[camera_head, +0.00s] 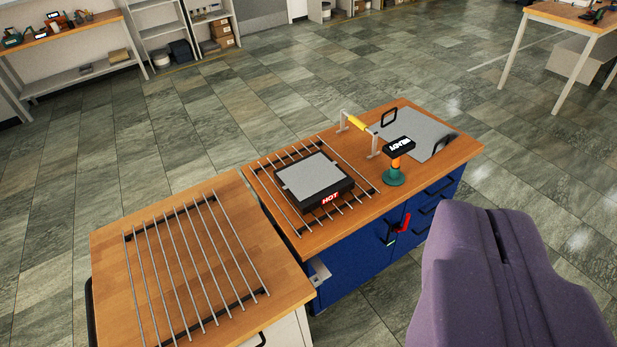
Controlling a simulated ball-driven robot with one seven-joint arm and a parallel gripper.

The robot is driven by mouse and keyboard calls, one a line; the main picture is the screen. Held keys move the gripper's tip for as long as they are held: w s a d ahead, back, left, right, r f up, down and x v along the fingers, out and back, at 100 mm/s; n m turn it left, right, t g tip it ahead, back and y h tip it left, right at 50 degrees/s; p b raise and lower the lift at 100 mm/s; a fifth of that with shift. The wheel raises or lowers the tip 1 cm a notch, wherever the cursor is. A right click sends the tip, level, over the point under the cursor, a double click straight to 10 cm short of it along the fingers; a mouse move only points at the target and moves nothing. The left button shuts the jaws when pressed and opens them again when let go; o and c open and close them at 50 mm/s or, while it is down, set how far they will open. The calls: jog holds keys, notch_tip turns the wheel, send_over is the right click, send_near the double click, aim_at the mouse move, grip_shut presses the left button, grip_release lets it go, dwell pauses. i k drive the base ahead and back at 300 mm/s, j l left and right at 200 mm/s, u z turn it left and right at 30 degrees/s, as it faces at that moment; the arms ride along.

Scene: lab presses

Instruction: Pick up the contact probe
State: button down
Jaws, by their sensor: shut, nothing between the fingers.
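My gripper (492,212) shows large and purple at the lower right. Its two fingers are together with only a thin dark slit between them, and it holds nothing. It is in front of the blue-fronted bench and apart from everything on it. A yellow-handled tool (356,123) rests across two pale upright brackets at the back of the bench. A small device with an orange stem, green base and black labelled head (396,160) stands nearer. I cannot tell for certain which of these is the contact probe.
A black hot plate marked HOT (330,199) sits on a metal rack. A grey plate with black handles (418,135) lies behind. A wooden bench with an empty rack (107,246) adjoins at left. Shelves stand far left, a table (570,17) far right. Tiled floor between is clear.

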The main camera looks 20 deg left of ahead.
aim_at(395, 149)
jog(key=i+l+u, duration=0.5)
jog(key=i+l, duration=0.15)
jog(key=i, duration=0.35)
jog(key=i+l+u, duration=0.45)
jog(key=i+l, duration=0.4)
jog(key=l, duration=0.1)
